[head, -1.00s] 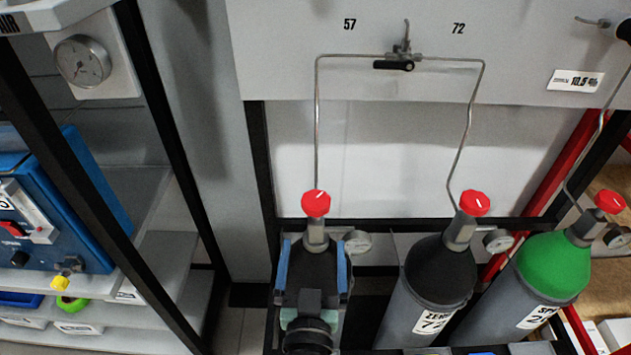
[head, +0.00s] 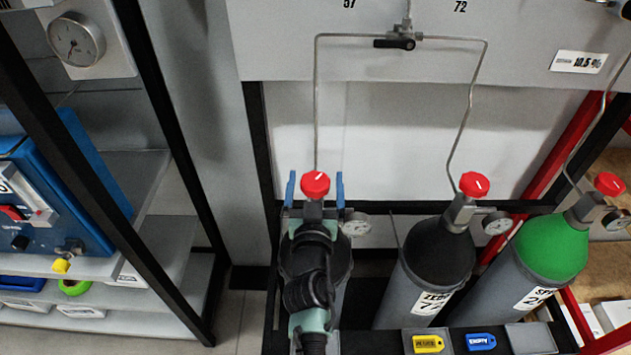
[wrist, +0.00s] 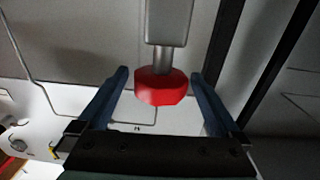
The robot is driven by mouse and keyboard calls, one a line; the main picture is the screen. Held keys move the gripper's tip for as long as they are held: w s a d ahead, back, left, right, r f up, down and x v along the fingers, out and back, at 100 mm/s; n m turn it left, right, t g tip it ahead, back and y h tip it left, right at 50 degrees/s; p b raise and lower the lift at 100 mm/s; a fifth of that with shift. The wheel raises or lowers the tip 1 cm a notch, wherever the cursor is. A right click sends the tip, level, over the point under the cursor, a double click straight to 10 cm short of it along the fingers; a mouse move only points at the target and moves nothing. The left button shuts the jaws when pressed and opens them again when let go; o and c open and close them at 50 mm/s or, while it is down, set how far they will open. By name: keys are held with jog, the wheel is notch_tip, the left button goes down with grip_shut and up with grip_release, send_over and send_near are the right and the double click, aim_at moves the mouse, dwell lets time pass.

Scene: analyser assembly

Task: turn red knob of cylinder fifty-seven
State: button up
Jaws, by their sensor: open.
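The red knob (head: 315,185) of cylinder fifty-seven tops the leftmost gas cylinder, under the left end of the thin pipe below the number 57. My gripper (head: 315,190) is open, with one blue finger on each side of this knob. In the wrist view the red knob (wrist: 161,87) sits between the two blue fingers of my gripper (wrist: 162,90), with a visible gap on both sides. My arm hides most of the cylinder body in the head view.
A black-topped cylinder (head: 435,255) with a red knob (head: 474,184) and a green-topped cylinder (head: 552,258) stand to the right. Pressure gauges (head: 355,224) sit beside the valves. A black frame post (head: 160,110) and shelves with a blue device (head: 60,190) are at left.

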jog(key=shift+w, duration=0.2)
jog(key=c, duration=1.4)
jog(key=shift+o, duration=0.3)
jog(key=shift+r+y+p, duration=0.2)
jog(key=shift+y+p, duration=0.1)
jog(key=shift+p, duration=0.7)
